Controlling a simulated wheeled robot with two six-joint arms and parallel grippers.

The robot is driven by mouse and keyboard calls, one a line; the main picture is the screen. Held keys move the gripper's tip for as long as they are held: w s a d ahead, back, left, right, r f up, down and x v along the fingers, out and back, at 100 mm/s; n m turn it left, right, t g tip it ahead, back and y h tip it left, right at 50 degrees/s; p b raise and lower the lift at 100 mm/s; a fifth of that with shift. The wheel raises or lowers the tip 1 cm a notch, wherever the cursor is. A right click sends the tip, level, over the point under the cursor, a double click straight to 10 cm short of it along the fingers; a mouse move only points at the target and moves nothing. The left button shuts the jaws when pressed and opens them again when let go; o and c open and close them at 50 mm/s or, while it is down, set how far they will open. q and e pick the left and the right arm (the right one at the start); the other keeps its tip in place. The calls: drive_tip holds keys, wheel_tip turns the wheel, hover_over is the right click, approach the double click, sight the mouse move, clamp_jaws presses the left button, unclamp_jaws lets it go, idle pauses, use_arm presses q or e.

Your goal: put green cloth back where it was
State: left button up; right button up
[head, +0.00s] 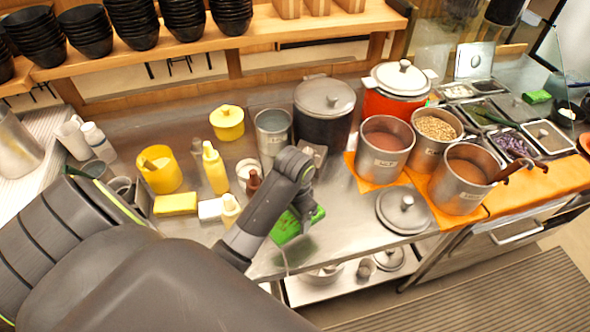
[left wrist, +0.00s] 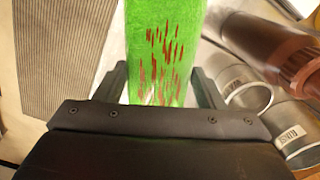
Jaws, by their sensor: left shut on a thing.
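The green cloth (head: 290,228) is in my left gripper, near the front edge of the steel counter in the head view. In the left wrist view the cloth (left wrist: 165,45) fills the space between the two fingers and bears dark red streaks. My left gripper (left wrist: 158,85) is shut on it. In the head view my wrist partly covers the cloth, and I cannot tell whether it touches the counter. My right gripper is not in view.
Steel pots (head: 384,150) stand on an orange cloth (head: 475,216) to the right. A loose lid (head: 403,210) lies close to the green cloth. Yellow bottles (head: 215,168) and sponges (head: 176,204) are at left. Another green item (head: 537,97) lies by the topping trays.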

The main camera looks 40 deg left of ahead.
sight(295, 223)
use_arm(q)
wheel_tip(295, 223, down, 4)
drive_tip(key=b, duration=0.3)
drive_tip(key=shift+w+a+f, duration=0.1)
drive_tip(key=shift+f, duration=0.15)
drive_tip(key=shift+f+b, duration=0.65)
drive_tip(key=shift+b, duration=0.15)
drive_tip(key=shift+f+b, duration=0.3)
drive_tip(key=shift+f, duration=0.05)
wheel_tip(295, 223, down, 2)
drive_tip(key=shift+f, duration=0.4)
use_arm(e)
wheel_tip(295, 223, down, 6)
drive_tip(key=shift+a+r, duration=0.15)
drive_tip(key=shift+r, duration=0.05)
use_arm(q)
drive_tip(key=o, duration=0.9)
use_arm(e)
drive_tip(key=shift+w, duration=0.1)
